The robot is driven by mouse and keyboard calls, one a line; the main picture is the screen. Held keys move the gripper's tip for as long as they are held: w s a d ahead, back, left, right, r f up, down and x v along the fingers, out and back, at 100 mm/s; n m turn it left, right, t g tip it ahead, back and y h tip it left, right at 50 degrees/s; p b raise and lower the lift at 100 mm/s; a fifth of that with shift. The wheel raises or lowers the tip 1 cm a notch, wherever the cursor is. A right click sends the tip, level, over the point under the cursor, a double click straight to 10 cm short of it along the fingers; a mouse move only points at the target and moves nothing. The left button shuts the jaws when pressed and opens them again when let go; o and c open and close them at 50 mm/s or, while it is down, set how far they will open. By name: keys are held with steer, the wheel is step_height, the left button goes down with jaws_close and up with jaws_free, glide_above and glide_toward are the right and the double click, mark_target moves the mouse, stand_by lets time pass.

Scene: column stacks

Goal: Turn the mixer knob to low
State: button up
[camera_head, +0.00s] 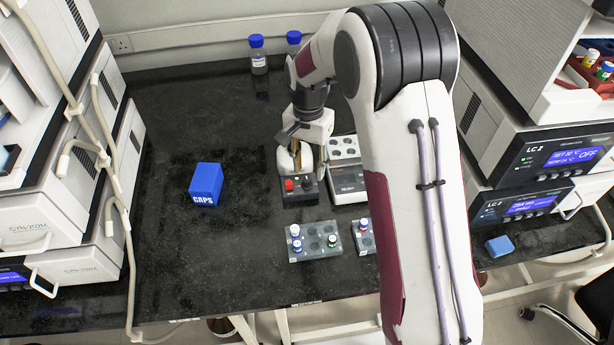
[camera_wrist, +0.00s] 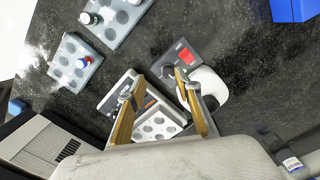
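The mixer (camera_head: 299,190) is a small dark-fronted unit with a red spot and a dark knob on its front, and a white rounded top. In the wrist view its grey front panel (camera_wrist: 192,48) shows a red patch, and the dark knob (camera_wrist: 168,71) sits near my fingertips. The knob's pointer and setting are too small to read. My gripper (camera_head: 297,158) is above the mixer, pointing down. In the wrist view the two tan fingers of my gripper (camera_wrist: 158,82) are spread apart with nothing held between them. Whether a finger touches the knob, I cannot tell.
A white device marked READY (camera_head: 347,187), with a block of wells, stands close at the mixer's right. A vial rack (camera_head: 314,248) and a smaller rack (camera_head: 365,243) stand in front. A blue CAPS box (camera_head: 206,181) is left, with clear black bench around it. Bottles (camera_head: 259,62) stand behind.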

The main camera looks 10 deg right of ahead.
mark_target(307, 180)
steer(key=shift+w+a+r+m, duration=0.1)
steer(key=shift+w+r+m, duration=0.45)
steer(key=shift+w, duration=0.35)
steer(key=shift+m, duration=0.55)
steer(key=shift+f, duration=0.15)
steer(key=shift+f, duration=3.75)
jaws_close()
